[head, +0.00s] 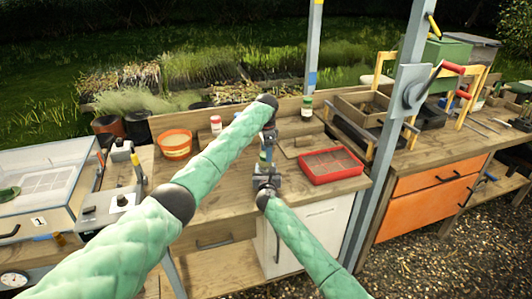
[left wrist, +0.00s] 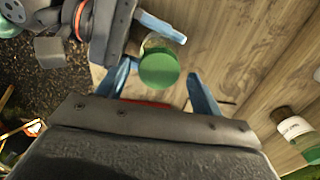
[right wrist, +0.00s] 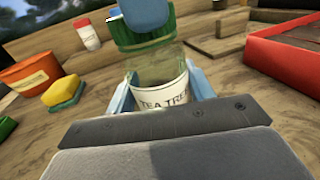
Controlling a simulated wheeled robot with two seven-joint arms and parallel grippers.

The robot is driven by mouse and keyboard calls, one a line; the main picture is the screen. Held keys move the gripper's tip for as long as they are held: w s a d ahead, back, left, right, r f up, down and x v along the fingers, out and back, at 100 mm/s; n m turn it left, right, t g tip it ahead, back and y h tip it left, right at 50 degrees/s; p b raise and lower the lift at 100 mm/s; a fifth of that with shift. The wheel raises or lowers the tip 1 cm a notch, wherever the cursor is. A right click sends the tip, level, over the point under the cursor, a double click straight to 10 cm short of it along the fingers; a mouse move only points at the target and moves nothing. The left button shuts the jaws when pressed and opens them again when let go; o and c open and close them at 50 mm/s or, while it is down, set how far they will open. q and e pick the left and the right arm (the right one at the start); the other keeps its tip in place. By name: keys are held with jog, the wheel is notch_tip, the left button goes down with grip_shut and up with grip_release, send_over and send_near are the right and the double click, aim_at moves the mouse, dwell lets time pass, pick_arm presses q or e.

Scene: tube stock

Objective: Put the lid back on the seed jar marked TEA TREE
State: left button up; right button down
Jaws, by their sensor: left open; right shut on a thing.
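The TEA TREE jar (right wrist: 163,95) is clear glass with a white label. My right gripper (right wrist: 165,100) is shut on it and holds it roughly upright in the right wrist view. A green lid (right wrist: 147,35) is at the top of the jar; it shows as a round green disc in the left wrist view (left wrist: 159,68). It looks to be on the mouth, but I cannot tell whether it is fully seated. My left gripper (left wrist: 160,90) is open, its fingers apart on either side of the lid. In the head view both grippers meet above the bench and mostly hide the jar.
A red tray (head: 331,166) lies to the right on the wooden bench. An orange pot (head: 175,144), a red-lidded jar (head: 216,124) and a green-lidded jar (head: 307,107) stand further back. A yellow and green sponge (right wrist: 62,92) lies beside the pot. A grey post (head: 385,150) rises at right.

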pick_arm(q)
jog(key=shift+r, duration=1.8)
jog(key=shift+d, duration=0.1)
jog(key=shift+c, duration=0.4)
jog(key=shift+s+d, duration=0.1)
jog(key=shift+d, duration=0.2)
jog(key=shift+d+r+h, duration=0.3)
jog(key=shift+d+r, duration=0.2)
jog(key=shift+r, duration=0.25)
jog(key=n, duration=0.1)
jog(key=r+n, duration=0.1)
jog(key=n, duration=0.1)
jog(key=shift+a+r, duration=0.1)
jog(key=shift+a, duration=0.1)
jog(key=n, duration=0.4)
jog(key=shift+a+r+n, duration=0.3)
jog(key=shift+a+r, duration=0.05)
jog(key=n, duration=0.4)
jog(key=shift+a, duration=0.3)
jog(key=shift+n, duration=1.4)
